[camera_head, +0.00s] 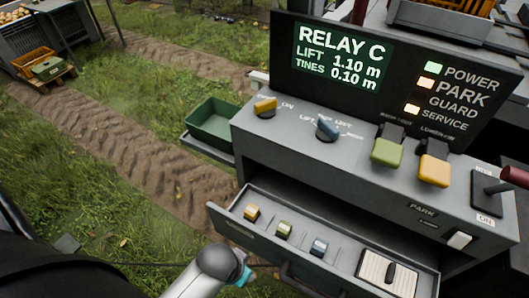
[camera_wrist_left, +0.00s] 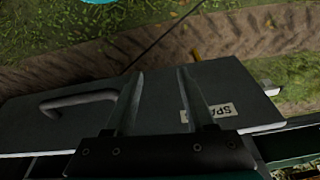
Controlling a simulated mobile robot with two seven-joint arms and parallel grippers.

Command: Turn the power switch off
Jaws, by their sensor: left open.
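The grey control console (camera_head: 350,165) fills the right of the head view. A yellow rotary knob (camera_head: 265,106) sits at the left end of its top, with "ON" printed to its right. The screen (camera_head: 340,62) reads "RELAY C", and the lamp beside POWER (camera_head: 433,67) glows green. My left arm enters low in the head view, below and left of the knob; its fingers are not clear there. In the left wrist view my left gripper (camera_wrist_left: 158,72) is open and empty, in front of a grey panel (camera_wrist_left: 225,85) with a bar handle. My right gripper is not in view.
An open drawer (camera_head: 350,255) with small coloured blocks juts out below the console top. A blue knob (camera_head: 328,128), green and yellow pedal-like switches (camera_head: 387,152) and a red-handled lever (camera_head: 515,176) share the console. A green bin (camera_head: 212,125) stands at its left.

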